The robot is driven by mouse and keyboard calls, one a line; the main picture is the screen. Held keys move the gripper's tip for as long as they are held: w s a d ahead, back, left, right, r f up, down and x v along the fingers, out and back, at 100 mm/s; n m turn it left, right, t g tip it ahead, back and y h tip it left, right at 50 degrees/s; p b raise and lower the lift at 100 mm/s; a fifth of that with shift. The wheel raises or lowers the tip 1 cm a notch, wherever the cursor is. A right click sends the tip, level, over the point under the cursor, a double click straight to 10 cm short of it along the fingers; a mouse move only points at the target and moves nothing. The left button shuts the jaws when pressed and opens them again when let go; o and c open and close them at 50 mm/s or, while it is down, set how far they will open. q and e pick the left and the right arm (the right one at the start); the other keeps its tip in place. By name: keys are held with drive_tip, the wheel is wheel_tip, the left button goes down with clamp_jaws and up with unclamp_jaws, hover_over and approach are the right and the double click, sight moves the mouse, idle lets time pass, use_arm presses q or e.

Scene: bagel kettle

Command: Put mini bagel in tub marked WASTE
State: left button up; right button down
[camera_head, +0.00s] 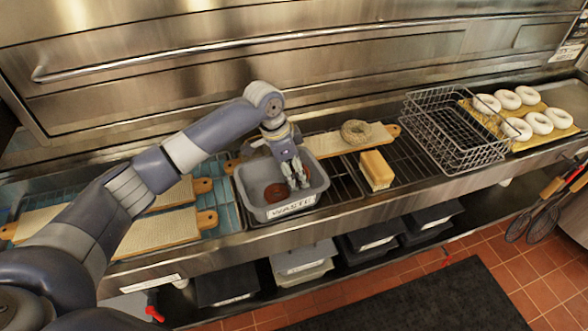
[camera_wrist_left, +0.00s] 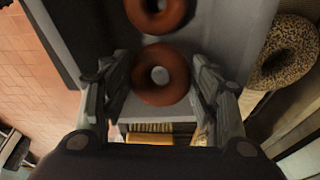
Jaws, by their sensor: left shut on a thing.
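The grey tub marked WASTE (camera_head: 292,207) stands on the rack in the head view. A brown mini bagel (camera_head: 272,194) lies on its floor at the left. My left gripper (camera_head: 297,182) points down inside the tub, to the right of that bagel. In the left wrist view, the fingers of my left gripper (camera_wrist_left: 160,88) are closed on the sides of a brown mini bagel (camera_wrist_left: 160,97). A second brown bagel (camera_wrist_left: 156,27) shows beyond it in the tub. The held bagel is mostly hidden by the fingers in the head view. My right gripper does not show.
A seeded bagel (camera_head: 346,135) lies on a board (camera_head: 384,133) right of the tub, near a yellow-topped block (camera_head: 376,170). A wire basket (camera_head: 455,130) and several white bagels (camera_head: 540,123) are farther right. Boards (camera_head: 165,230) lie at the left.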

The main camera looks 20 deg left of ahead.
use_arm(q)
drive_tip(key=shift+f, duration=0.25)
drive_tip(key=shift+f, duration=0.55)
drive_tip(key=o, duration=1)
drive_tip(key=b+v, duration=0.2)
drive_tip(key=v, duration=1.1)
drive_tip(key=shift+w+r, duration=0.1)
drive_tip(key=shift+r, duration=0.05)
